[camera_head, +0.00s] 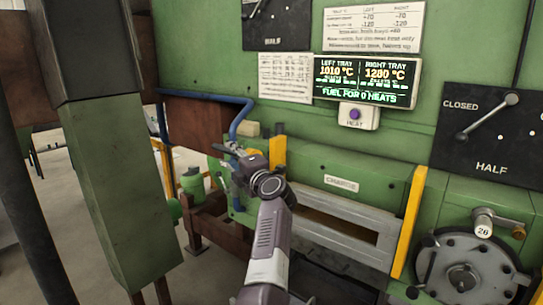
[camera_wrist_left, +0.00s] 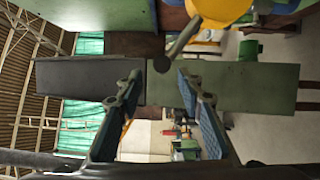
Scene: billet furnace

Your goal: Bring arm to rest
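My left arm (camera_head: 268,235) rises from the bottom middle of the head view, in front of the green furnace. Its left gripper (camera_head: 228,160) points away to the left, near the blue pipe and left of the charge door. In the left wrist view the left gripper (camera_wrist_left: 158,88) has its two blue-padded fingers spread apart with nothing between them. A green and grey column (camera_wrist_left: 215,85) shows behind the gap. My right gripper is not in view.
The green column (camera_head: 120,190) stands at left. The charge door (camera_head: 340,220) has a yellow bar (camera_head: 409,222) at its right. A display (camera_head: 366,82) reads left tray 1010 °C, right tray 1280 °C, fuel for 0 heats.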

